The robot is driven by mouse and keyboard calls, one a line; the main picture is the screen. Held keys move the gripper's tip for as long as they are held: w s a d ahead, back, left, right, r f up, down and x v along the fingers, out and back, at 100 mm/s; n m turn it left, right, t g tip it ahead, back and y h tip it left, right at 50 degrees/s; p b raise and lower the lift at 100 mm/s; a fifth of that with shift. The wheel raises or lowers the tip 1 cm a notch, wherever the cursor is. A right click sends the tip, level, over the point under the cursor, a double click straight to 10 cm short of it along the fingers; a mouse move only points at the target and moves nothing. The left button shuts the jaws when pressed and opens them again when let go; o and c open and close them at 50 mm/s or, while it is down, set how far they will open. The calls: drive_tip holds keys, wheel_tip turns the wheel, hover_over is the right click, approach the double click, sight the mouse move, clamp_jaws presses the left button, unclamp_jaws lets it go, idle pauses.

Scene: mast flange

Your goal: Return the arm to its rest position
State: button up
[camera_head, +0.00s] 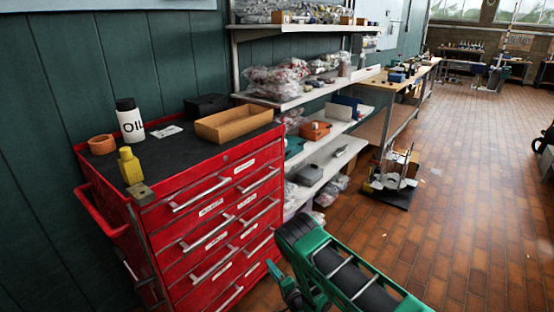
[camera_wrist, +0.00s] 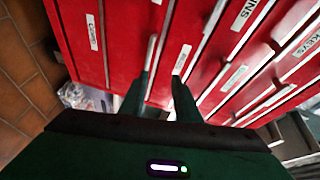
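My green arm (camera_head: 345,275) reaches in from the bottom of the head view, in front of the red tool cabinet. My gripper (camera_head: 275,273) points down beside the cabinet's drawer fronts, partly cut off by the picture edge. Whether the fingers touch the cabinet cannot be told.
The tiled floor (camera_head: 460,220) at right is open.

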drive_tip(key=w+d+r+n+g+h, duration=0.2)
drive_tip(key=w+d+r, duration=0.3)
drive_tip(key=r, duration=0.4)
drive_tip(key=w+d+r+n+g+h, duration=0.1)
drive_tip(key=w+d+r+n, duration=0.1)
drive_tip(key=w+d+r, duration=0.55)
drive_tip(key=s+d+r+g+h, duration=0.2)
drive_tip(key=s+d+r, duration=0.3)
drive_tip(key=d+r, duration=0.3)
drive_tip(key=s+d+r+g+h, duration=0.1)
drive_tip(key=s+d+r+h, duration=0.1)
drive_tip(key=s+d+r, duration=0.5)
drive_tip(key=s+d+r+g+h, duration=0.1)
drive_tip(key=s+d+r+g, duration=0.1)
drive_tip(key=s+d+r, duration=0.4)
drive_tip(key=s+d+r+g, duration=0.15)
drive_tip(key=s+d, duration=0.25)
drive_tip(key=s, duration=0.4)
drive_tip(key=s+d+r+g+h, duration=0.1)
drive_tip(key=s+d+r, duration=0.35)
drive_tip(key=s, duration=0.25)
drive_tip(key=s+r+g, duration=0.2)
drive_tip(key=s, duration=1)
drive_tip(key=s+r+g, duration=0.1)
drive_tip(key=s+g, duration=0.1)
drive_tip(key=s, duration=1.1)
drive_tip(key=shift+d+r+y, duration=0.4)
drive_tip(key=shift+d, duration=0.05)
drive_tip(key=shift+s, duration=0.1)
